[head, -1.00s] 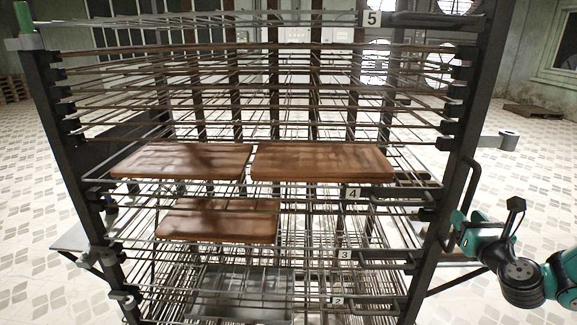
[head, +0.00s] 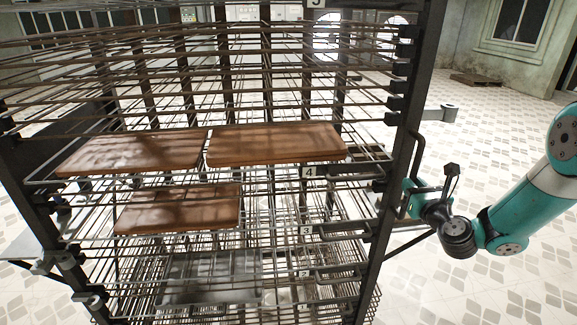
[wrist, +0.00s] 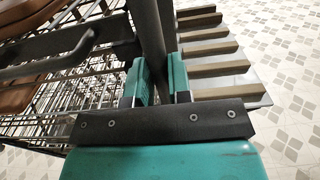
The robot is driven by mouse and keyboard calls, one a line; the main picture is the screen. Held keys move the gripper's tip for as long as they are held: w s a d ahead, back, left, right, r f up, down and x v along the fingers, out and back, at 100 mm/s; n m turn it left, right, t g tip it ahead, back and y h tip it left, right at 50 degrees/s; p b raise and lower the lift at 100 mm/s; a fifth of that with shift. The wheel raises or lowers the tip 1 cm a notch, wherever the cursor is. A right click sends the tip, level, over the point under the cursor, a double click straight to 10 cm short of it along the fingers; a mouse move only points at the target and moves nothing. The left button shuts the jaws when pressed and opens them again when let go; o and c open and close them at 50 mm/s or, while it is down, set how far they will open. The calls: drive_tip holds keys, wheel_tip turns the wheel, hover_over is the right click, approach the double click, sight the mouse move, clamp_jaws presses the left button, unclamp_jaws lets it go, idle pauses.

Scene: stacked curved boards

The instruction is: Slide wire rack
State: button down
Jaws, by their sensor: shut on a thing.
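The tall dark wire rack (head: 390,150) fills the left and middle of the head view. It has several wire shelves with number tags. A black side handle (head: 419,150) runs along its right post. My gripper (head: 411,195) is at the lower part of this handle. In the wrist view its teal fingers (wrist: 157,84) are closed on either side of a dark upright bar, which looks like the handle. Two brown boards (head: 130,153) (head: 275,143) lie side by side on shelf 4. Another brown board (head: 180,210) lies on the shelf below.
A metal tray (head: 205,285) sits low in the rack. The tiled floor (head: 500,130) is open to the right. A pallet (head: 477,79) lies far back by the wall. In the wrist view, several wooden slats (wrist: 220,68) show right of the fingers.

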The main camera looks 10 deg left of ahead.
idle(0.5)
drive_tip(key=p+x, duration=0.5)
drive_tip(key=x, duration=0.7)
drive_tip(key=shift+w+a+p, duration=0.1)
drive_tip(key=shift+w+p, duration=0.15)
drive_tip(key=shift+p, duration=0.1)
drive_tip(key=shift+s, duration=0.1)
